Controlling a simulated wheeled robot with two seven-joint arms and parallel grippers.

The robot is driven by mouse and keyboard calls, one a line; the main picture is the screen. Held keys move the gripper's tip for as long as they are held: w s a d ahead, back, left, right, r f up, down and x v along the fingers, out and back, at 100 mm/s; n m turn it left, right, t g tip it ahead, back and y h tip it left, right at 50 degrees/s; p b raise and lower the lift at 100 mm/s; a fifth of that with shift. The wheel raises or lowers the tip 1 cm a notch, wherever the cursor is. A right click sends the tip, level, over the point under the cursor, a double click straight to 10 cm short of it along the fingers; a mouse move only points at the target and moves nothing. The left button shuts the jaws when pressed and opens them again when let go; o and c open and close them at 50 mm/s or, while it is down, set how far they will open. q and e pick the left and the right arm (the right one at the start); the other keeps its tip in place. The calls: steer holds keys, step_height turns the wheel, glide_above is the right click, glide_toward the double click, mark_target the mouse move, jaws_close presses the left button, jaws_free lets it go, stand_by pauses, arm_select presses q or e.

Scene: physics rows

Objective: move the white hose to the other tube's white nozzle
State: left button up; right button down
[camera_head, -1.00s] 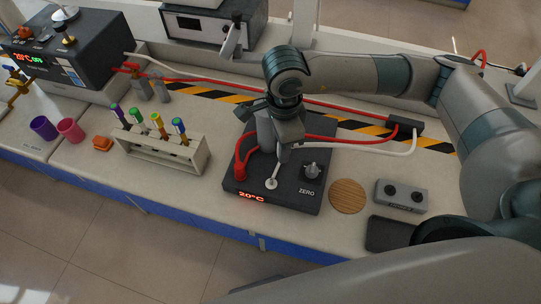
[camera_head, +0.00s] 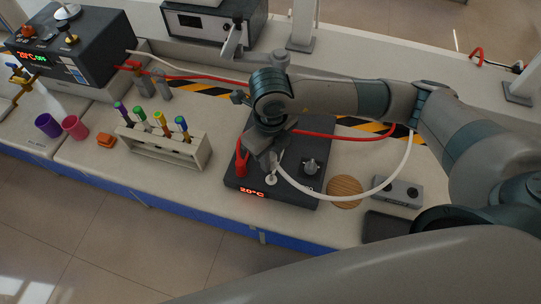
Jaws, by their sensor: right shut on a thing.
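My right gripper (camera_head: 268,161) is shut on the end of the white hose (camera_head: 333,199), above the front part of the dark hot-plate box (camera_head: 296,190). The hose bows toward the front and right, then climbs to the back right. A small white nozzle (camera_head: 271,180) stands on the box just below the gripper. I cannot tell whether the hose end touches it. A red fitting (camera_head: 241,166) stands just left of the gripper. The red hose (camera_head: 350,137) runs behind the gripper. The gripper hides part of the hose end. My left gripper is not in view.
A test-tube rack (camera_head: 165,150) stands left of the box. A wooden disc (camera_head: 345,187), a grey two-knob block (camera_head: 399,191) and a dark pad (camera_head: 385,227) lie to its right. Purple (camera_head: 47,124) and pink cups (camera_head: 74,127) stand at the left. The front table edge is close.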

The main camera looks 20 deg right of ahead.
steer(key=shift+f, duration=0.15)
steer(key=shift+f+b, duration=1.05)
steer(key=shift+f, duration=1.05)
steer(key=shift+f+b, duration=1.65)
steer(key=shift+b, duration=0.4)
stand_by(1.1)
steer(key=c, duration=1)
jaws_free()
steer(key=shift+c, duration=0.2)
steer(key=shift+r, duration=0.1)
steer(key=shift+r+p, duration=1.8)
steer(key=shift+r, duration=1.6)
